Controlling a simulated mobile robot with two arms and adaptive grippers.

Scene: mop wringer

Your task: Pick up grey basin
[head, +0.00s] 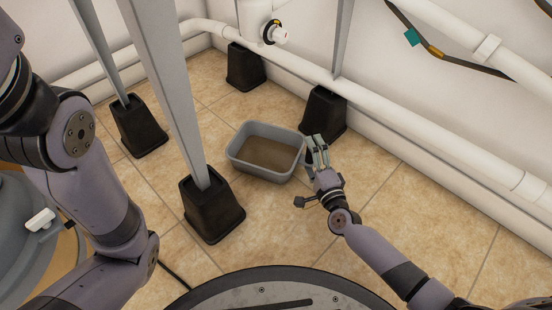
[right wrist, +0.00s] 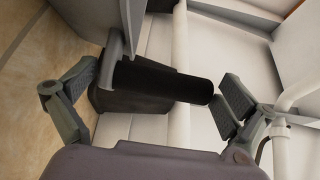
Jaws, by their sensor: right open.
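The grey basin (head: 267,152) sits on the tiled floor among the black feet, with brownish contents, probably dirty water, inside. My right gripper (head: 317,142) is open at the basin's right end, close to its rim, with the fingers pointing away from me. In the right wrist view, part of the basin's grey wall and rim (right wrist: 122,38) shows at the upper left, near the spread fingers of my right gripper (right wrist: 155,92). I cannot tell whether a finger touches the rim. My left arm shows at the left, but its gripper is out of view.
Black feet with grey legs stand around the basin: one front left (head: 212,212), one behind right (head: 323,115), one far (head: 245,68) and one left (head: 138,127). White pipes (head: 400,110) run along the wall. Floor at the lower right is clear.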

